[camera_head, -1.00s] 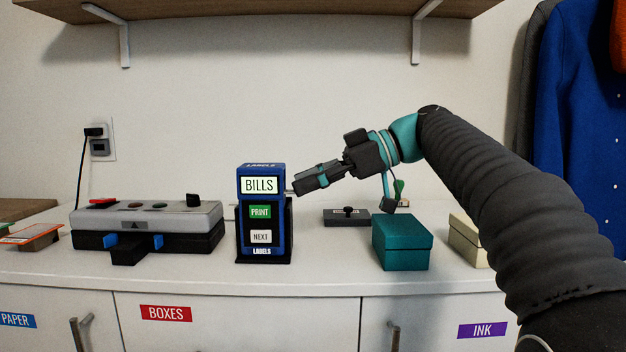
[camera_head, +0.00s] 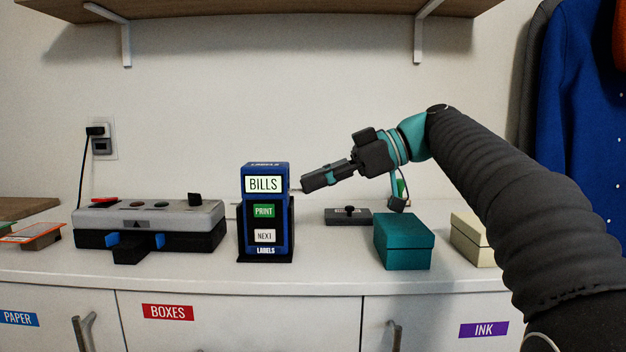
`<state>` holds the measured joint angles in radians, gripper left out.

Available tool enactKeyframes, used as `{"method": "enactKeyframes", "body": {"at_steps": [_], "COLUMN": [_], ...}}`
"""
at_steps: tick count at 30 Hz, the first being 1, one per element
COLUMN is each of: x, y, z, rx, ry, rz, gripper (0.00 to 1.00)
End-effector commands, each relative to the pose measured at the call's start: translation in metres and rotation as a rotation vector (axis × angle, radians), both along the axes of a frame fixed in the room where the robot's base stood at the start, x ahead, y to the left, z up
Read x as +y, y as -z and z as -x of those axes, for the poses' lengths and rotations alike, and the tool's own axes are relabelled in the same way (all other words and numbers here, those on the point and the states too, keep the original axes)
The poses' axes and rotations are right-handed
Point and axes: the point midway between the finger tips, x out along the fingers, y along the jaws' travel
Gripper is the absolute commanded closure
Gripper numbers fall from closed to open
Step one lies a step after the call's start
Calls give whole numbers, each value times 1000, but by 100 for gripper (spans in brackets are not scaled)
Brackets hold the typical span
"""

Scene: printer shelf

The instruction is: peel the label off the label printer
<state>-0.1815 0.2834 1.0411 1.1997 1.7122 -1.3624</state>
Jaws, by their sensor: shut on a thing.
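The label printer (camera_head: 287,225) is a blue upright box in a black stand on the counter. Its screen (camera_head: 263,184) reads BILLS, with a green PRINT button (camera_head: 263,211) and a white NEXT button (camera_head: 264,236) below. My gripper (camera_head: 308,184) is just right of the printer's upper side, a small gap away, pointing left. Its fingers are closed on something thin. The label itself is too small or hidden to make out clearly at the fingertips.
A grey and black machine (camera_head: 150,226) stands left of the printer. A teal box (camera_head: 404,242), a cream box (camera_head: 470,238) and a dark stapler-like item (camera_head: 348,216) stand to the right. A shelf (camera_head: 270,8) hangs above. The counter front is clear.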

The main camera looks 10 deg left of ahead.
Motion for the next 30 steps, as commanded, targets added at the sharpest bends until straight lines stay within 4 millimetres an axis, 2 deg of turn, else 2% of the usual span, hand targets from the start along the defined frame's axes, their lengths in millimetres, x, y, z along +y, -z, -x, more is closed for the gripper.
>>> {"method": "enactKeyframes", "body": {"at_steps": [30], "x": [-21], "y": [0], "z": [-5], "rx": [0], "ry": [0], "rz": [0], "gripper": [100]}}
